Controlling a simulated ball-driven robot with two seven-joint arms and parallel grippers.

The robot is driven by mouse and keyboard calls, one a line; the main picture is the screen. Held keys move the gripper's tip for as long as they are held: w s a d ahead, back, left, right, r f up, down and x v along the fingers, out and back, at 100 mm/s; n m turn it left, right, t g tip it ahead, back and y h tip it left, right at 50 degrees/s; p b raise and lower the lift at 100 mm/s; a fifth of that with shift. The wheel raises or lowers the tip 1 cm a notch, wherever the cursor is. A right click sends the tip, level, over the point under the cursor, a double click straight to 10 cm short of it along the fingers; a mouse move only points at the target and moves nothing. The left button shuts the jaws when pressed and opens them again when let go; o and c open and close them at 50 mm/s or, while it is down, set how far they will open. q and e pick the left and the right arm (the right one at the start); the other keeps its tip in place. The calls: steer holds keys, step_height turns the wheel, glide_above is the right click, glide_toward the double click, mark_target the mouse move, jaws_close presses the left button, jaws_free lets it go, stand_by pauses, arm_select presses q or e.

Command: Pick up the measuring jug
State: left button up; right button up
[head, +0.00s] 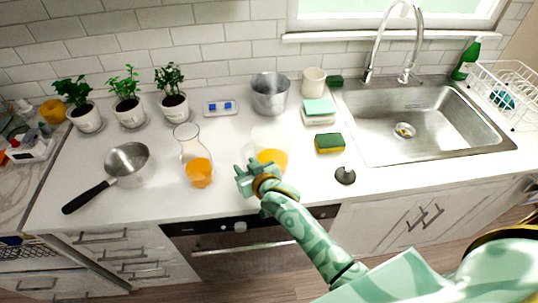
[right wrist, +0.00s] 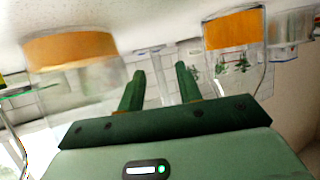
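The measuring jug (head: 273,157) is clear, with orange liquid at its bottom, and stands on the white counter. My right gripper (head: 243,178) is in front of it and slightly left, partly overlapping it in the head view. In the right wrist view, which is upside down, the jug (right wrist: 72,52) is at the upper left. There the right gripper's two fingers (right wrist: 159,82) are apart with nothing between them. I cannot tell whether the gripper touches the jug. My left gripper is not in view.
A glass carafe (head: 197,163) with orange liquid stands left of the gripper, also seen in the wrist view (right wrist: 234,35). A saucepan (head: 128,160) is farther left. A sponge (head: 329,143) and a dark stopper (head: 345,175) lie to the right. A metal pot (head: 270,95) stands behind.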

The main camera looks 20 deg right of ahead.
steer(key=shift+x, duration=0.85)
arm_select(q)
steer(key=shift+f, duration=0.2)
arm_select(e)
steer(key=shift+s+r, duration=0.1)
jaws_close()
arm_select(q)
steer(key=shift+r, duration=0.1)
